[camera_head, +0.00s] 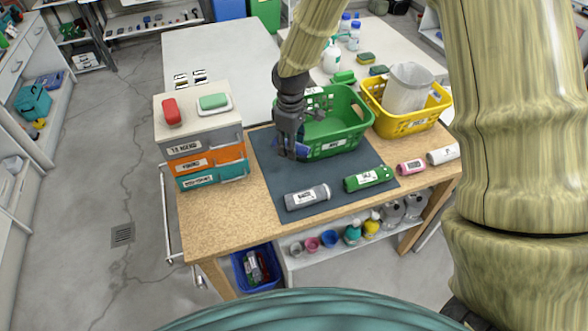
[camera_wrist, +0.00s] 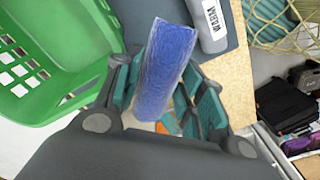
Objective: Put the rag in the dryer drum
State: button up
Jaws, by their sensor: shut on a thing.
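The rag (camera_wrist: 166,65) is a rolled blue cloth in the wrist view. My gripper (camera_wrist: 160,98) is shut on it, with teal-padded fingers on both sides. In the head view, my gripper (camera_head: 290,148) points down over the dark mat, just left of the green basket (camera_head: 333,147). A little blue of the rag (camera_head: 301,151) shows beside the fingers there; the rest is hidden. I cannot tell whether the rag touches the mat. No thing in view can be clearly made out as a dryer drum.
A grey cylinder (camera_head: 307,197) and a green one (camera_head: 368,179) lie at the mat's front. A yellow basket (camera_head: 398,124) with a pale bin stands right of the green basket. Stacked drawers (camera_head: 200,145) stand left.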

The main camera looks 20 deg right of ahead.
aim_at(291, 179)
jog(key=shift+f+p, duration=1.75)
jog(key=shift+f, duration=4.55)
jog(key=shift+f, duration=0.2)
jog(key=o, duration=0.7)
jog(key=shift+r, duration=0.1)
jog(key=shift+r+b, duration=2)
jog(key=shift+r, duration=4.1)
